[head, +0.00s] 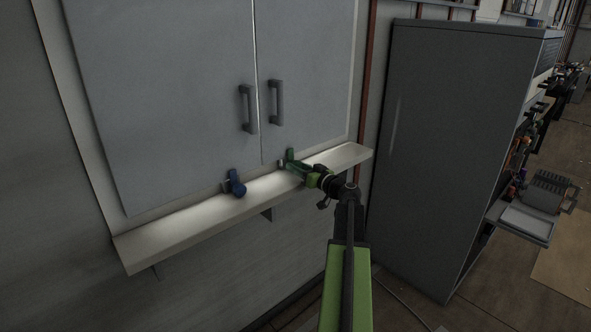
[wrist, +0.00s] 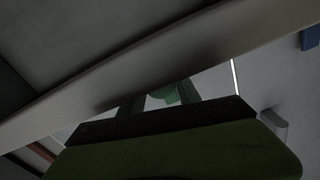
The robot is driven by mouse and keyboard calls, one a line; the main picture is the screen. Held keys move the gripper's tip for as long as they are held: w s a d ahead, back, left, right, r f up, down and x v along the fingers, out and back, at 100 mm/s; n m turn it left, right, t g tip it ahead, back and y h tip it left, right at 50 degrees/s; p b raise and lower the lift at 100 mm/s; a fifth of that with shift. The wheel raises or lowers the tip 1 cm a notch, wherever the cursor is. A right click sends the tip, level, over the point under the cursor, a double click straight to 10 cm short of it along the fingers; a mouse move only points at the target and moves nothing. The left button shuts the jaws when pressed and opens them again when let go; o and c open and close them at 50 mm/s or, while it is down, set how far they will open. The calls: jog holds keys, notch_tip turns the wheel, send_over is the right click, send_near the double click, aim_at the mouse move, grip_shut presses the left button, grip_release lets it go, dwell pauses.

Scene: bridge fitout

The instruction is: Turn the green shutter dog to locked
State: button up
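The green shutter dog (head: 290,155) sits at the lower edge of the right grey shutter door (head: 305,75), just above a pale ledge. Its upper part stands upright; its lower part is hidden by my gripper (head: 296,166). My gripper reaches in from the right, over the ledge, at the dog.
A blue dog (head: 236,184) sits under the left door (head: 170,90). Two bar handles flank the door seam. The ledge (head: 190,218) runs below the doors and crosses close in the wrist view (wrist: 110,85). A tall grey cabinet (head: 450,130) stands to the right.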

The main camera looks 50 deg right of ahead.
jog(key=o, duration=0.4)
jog(key=s, duration=0.5)
jog(key=s+a, duration=0.1)
jog(key=s, duration=1.1)
jog(key=shift+s+a, duration=0.15)
jog(key=shift+s, duration=0.05)
jog(key=shift+s, duration=0.1)
